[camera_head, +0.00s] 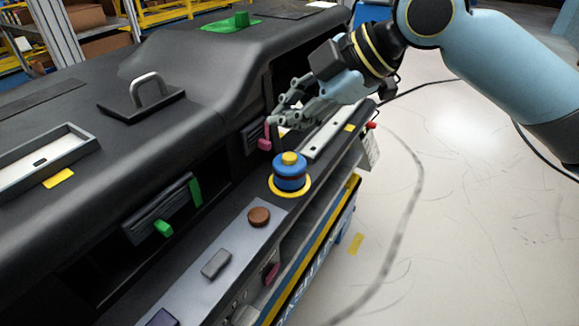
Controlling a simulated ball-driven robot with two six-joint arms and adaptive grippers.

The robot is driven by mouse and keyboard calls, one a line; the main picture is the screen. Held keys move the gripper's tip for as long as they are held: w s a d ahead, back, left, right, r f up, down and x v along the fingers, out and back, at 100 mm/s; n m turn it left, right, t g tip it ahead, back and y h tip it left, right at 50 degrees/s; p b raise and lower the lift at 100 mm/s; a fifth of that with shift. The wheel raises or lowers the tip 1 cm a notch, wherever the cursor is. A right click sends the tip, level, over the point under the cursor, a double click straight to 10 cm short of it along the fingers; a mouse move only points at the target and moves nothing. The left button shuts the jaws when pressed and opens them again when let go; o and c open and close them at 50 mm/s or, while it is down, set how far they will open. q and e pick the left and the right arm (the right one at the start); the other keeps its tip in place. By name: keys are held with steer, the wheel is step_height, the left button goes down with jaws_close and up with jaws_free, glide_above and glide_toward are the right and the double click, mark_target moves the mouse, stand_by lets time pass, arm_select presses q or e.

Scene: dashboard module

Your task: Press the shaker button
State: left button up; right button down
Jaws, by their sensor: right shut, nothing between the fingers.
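A blue round unit with a yellow button on top (289,159) stands on a yellow ring on the dashboard module's front ledge; it looks like the shaker button. It is upright and fully visible. My right gripper (279,120) reaches in from the upper right. Its fingers are shut and empty. In the picture they are just above and slightly left of the yellow button, with a visible gap between. My left gripper is not in view.
A brown round knob (259,216) and a grey block (216,263) sit on the grey panel in front. A white rail (333,132) lies beyond the blue unit. The black dashboard (200,70) rises behind. Open floor lies to the right.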

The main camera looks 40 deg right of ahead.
mark_target(289, 159)
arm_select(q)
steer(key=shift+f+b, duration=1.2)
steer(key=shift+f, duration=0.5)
arm_select(e)
steer(key=shift+f, duration=2.05)
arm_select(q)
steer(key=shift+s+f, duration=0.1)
arm_select(e)
steer(key=shift+f, duration=0.15)
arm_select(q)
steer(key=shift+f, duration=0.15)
arm_select(e)
steer(key=shift+f, duration=0.25)
arm_select(q)
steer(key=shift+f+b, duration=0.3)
steer(key=shift+b, duration=0.25)
arm_select(e)
steer(key=shift+f, duration=0.4)
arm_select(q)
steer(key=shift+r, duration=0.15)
arm_select(e)
steer(key=shift+r, duration=0.15)
arm_select(q)
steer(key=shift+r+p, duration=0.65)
steer(key=shift+p, duration=0.15)
arm_select(e)
steer(key=shift+r, duration=0.7)
steer(key=shift+r, duration=0.1)
